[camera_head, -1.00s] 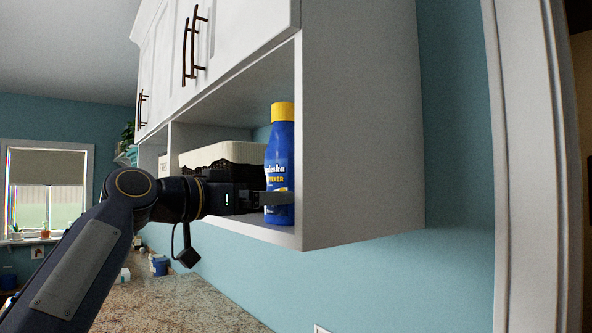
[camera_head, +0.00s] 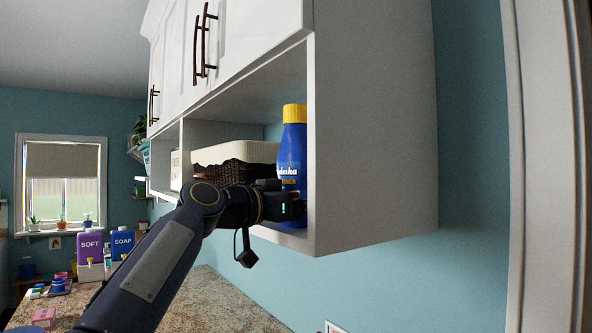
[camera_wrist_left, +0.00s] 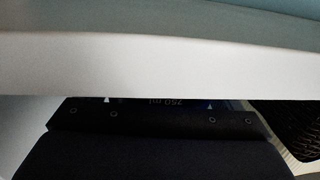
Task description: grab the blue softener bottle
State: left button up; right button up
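The blue softener bottle (camera_head: 293,155) with a yellow cap stands upright in the open shelf compartment, close to its right side wall. My left gripper (camera_head: 296,208) is at the lower part of the bottle and covers some of it. I cannot tell whether its fingers touch or close on the bottle. In the left wrist view, a strip of the bottle's label reading "750 ml" (camera_wrist_left: 166,102) shows just beyond the dark gripper body, below a pale edge that blocks much of the view. My right gripper is not in view.
A dark wicker basket (camera_head: 228,172) with a pale lining stands left of the bottle. The white cabinet (camera_head: 375,130) closes off the right and top. A countertop (camera_head: 215,305) lies below, with purple SOFT (camera_head: 90,246) and blue SOAP (camera_head: 122,243) containers further back.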

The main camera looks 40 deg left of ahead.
pick_arm(q)
jog(key=c, duration=1.2)
jog(key=shift+r, duration=0.1)
jog(key=shift+c, duration=0.2)
